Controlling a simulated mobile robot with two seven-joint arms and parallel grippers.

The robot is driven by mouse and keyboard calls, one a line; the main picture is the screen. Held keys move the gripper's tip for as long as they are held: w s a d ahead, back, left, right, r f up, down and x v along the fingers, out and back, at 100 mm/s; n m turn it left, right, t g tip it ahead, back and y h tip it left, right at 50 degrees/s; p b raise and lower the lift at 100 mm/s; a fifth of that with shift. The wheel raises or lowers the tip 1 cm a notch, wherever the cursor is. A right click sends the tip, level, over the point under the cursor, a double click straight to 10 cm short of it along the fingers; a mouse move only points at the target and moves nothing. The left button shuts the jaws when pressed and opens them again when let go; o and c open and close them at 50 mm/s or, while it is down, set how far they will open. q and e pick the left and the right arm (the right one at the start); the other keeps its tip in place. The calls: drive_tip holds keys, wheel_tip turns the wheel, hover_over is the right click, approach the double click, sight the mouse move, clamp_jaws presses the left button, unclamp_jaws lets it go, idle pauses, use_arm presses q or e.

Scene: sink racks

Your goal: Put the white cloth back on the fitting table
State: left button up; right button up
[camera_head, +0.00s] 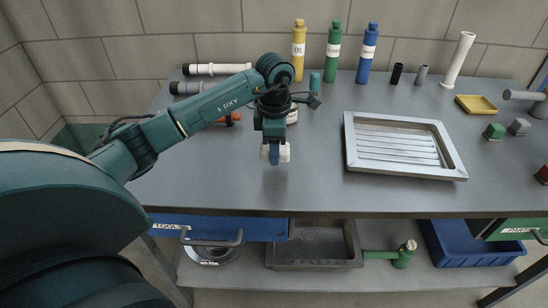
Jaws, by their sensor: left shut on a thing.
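My left gripper (274,155) reaches in from the left and points down over the middle of the grey fitting table (310,185). It is shut on a small white bundle that looks like the white cloth (284,153). My right gripper is not in view.
A metal tray (455,165) lies right of the gripper. Yellow (298,60), green (333,58) and blue (367,58) bottles stand at the back. White pipe (215,69) lies back left. A blue drawer (265,229) is below the front edge.

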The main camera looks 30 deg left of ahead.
use_arm(q)
wheel_tip(320, 180, down, 3)
drive_tip(key=shift+f, duration=0.35)
drive_tip(key=shift+f, duration=0.1)
drive_tip(key=o, duration=0.6)
drive_tip(key=shift+f, duration=0.1)
drive_tip(key=o, duration=0.4)
drive_tip(key=shift+o, duration=0.2)
